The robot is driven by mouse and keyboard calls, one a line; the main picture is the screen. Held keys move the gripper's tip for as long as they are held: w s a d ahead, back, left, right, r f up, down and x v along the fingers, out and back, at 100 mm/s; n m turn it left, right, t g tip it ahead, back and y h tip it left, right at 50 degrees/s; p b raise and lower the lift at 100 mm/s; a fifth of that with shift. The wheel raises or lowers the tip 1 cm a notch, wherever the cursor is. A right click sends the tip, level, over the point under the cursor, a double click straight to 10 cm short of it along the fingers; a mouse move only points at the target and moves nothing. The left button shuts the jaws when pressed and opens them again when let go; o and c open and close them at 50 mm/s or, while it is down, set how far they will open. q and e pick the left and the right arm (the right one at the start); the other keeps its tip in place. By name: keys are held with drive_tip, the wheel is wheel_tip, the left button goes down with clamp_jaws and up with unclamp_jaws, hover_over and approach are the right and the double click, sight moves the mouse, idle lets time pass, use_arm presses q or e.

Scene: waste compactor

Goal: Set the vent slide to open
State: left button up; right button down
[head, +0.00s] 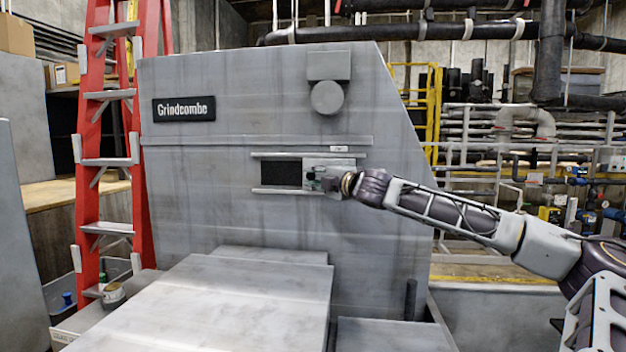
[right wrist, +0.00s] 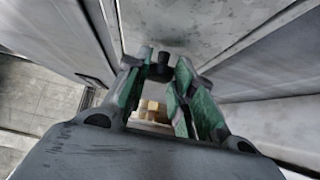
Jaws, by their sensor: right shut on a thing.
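The vent slide (head: 345,162) is a grey plate between two horizontal rails on the front of the grey machine. It sits at the right part of the rails. A dark vent opening (head: 280,174) shows to its left. My right gripper (head: 315,179) reaches in from the right and is at the slide's face. In the right wrist view its green-padded fingers (right wrist: 159,75) are closed around a small dark knob (right wrist: 160,57). The gripper hides part of the plate in the head view. My left gripper is not in view.
The machine (head: 220,220) carries a "Grindcombe" sign (head: 184,109) and a round grey cover (head: 327,98). A small label (head: 339,149) above the rails is too small to read. A broad grey surface (head: 210,300) juts out below. A red ladder (head: 105,160) stands at left.

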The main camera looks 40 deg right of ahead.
drive_tip(key=shift+f, duration=0.2)
drive_tip(key=c, duration=1.5)
unclamp_jaws()
drive_tip(key=o, duration=0.3)
drive_tip(key=shift+s+d+r, duration=0.15)
drive_tip(key=shift+s+d, duration=0.05)
drive_tip(key=shift+s, duration=0.05)
drive_tip(key=shift+w, duration=0.1)
drive_tip(key=shift+a, duration=0.1)
drive_tip(key=shift+s+a+r, duration=0.1)
drive_tip(key=shift+s, duration=1.65)
drive_tip(key=shift+s+a, duration=0.15)
drive_tip(key=shift+s, duration=2)
drive_tip(key=shift+s+a, duration=0.15)
drive_tip(key=shift+s, duration=2)
